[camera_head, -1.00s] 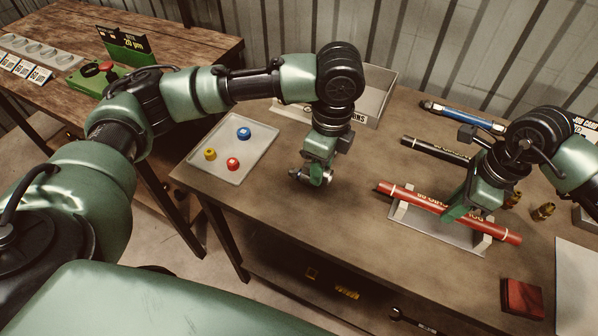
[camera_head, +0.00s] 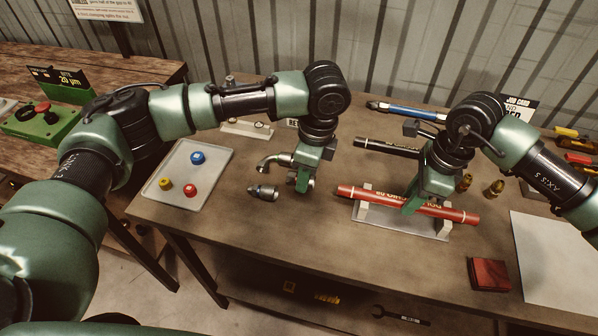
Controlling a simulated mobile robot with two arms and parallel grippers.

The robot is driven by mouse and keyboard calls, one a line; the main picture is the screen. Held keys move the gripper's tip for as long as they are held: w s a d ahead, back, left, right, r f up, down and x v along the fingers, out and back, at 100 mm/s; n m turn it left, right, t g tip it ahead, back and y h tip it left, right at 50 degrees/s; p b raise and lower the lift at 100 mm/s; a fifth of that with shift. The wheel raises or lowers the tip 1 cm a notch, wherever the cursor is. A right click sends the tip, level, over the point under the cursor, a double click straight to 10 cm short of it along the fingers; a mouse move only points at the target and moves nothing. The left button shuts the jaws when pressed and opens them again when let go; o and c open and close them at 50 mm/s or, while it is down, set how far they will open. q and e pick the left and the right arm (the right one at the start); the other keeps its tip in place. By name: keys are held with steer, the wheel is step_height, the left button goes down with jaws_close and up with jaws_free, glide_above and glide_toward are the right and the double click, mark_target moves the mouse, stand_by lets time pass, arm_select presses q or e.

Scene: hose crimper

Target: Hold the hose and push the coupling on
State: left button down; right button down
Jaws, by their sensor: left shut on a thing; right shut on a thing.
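A red hose (camera_head: 372,194) with pale lettering lies across a grey cradle (camera_head: 385,220) on the table. My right gripper (camera_head: 411,205) is shut on the hose near its middle. My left gripper (camera_head: 304,183) is shut on a small metal piece, apparently a coupling, mostly hidden by the fingers. It is to the left of the hose's left end and apart from it. A silver straight fitting (camera_head: 262,192) and a silver elbow fitting (camera_head: 272,161) show on the table just left of my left gripper.
A tray (camera_head: 212,182) with blue, red and yellow caps is at left. A black hose (camera_head: 385,147) and a blue hose (camera_head: 405,111) lie behind. Brass fittings (camera_head: 494,188), a red block (camera_head: 489,274) and a white sheet (camera_head: 560,262) are at right. The table front-centre is clear.

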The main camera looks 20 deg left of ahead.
mark_target(343, 187)
arm_select(q)
steer(key=shift+d, duration=2.2)
steer(key=shift+d, duration=0.9)
steer(key=shift+d, duration=0.2)
steer(key=shift+d+r, duration=0.1)
steer(key=shift+d, duration=0.65)
arm_select(e)
steer(key=shift+a, duration=0.1)
arm_select(q)
steer(key=shift+d, duration=0.4)
steer(key=c, duration=0.9)
jaws_free()
steer(key=shift+c, duration=0.2)
steer(key=shift+a, duration=0.1)
